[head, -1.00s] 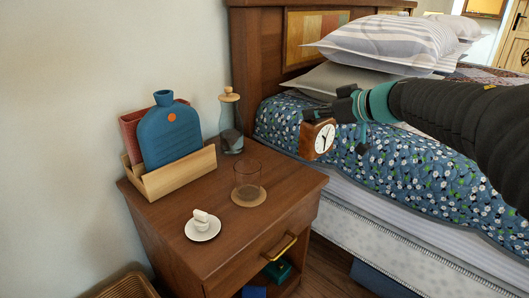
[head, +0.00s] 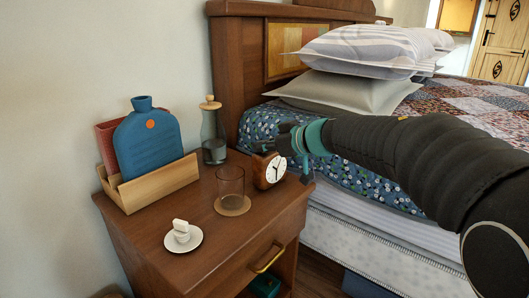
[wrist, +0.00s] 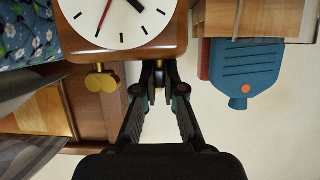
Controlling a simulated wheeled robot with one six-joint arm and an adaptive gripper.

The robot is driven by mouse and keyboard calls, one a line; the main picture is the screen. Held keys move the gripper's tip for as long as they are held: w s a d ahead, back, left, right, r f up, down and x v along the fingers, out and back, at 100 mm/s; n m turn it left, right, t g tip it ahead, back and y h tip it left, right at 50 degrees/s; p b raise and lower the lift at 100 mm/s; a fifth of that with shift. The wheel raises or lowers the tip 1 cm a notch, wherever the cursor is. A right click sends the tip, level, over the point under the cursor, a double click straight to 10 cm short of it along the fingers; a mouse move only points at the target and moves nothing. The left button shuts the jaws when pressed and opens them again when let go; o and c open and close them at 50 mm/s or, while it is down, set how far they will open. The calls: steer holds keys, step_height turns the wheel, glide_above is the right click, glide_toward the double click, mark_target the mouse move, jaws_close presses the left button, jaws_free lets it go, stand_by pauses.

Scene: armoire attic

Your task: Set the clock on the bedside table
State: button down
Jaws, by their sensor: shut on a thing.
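The clock (head: 270,172) is a small wooden block with a white round face, upright in the head view. My gripper (head: 275,146) is shut on it from above. The clock is at the right rear part of the bedside table (head: 217,249), just right of the glass; I cannot tell whether its base touches the top. In the wrist view the clock (wrist: 120,22) fills the upper left, with the gripper fingers (wrist: 160,78) closed at its edge.
On the table are a glass (head: 230,187) on a cork coaster, a carafe (head: 213,132), a wooden holder (head: 158,184) with a blue hot-water bottle (head: 152,137), and a white saucer (head: 183,241). The bed (head: 350,180) borders the right. The front right tabletop is clear.

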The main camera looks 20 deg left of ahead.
steer(key=shift+r, duration=0.1)
steer(key=c, duration=1.3)
jaws_free()
steer(key=shift+f, duration=0.2)
steer(key=shift+r, duration=0.1)
steer(key=shift+s+d+r, duration=0.1)
steer(key=shift+d+r, duration=0.15)
steer(key=shift+d, duration=0.1)
steer(key=p+v, duration=0.3)
steer(key=v, duration=0.8)
steer(key=shift+s+d, duration=0.1)
steer(key=shift+d, duration=0.05)
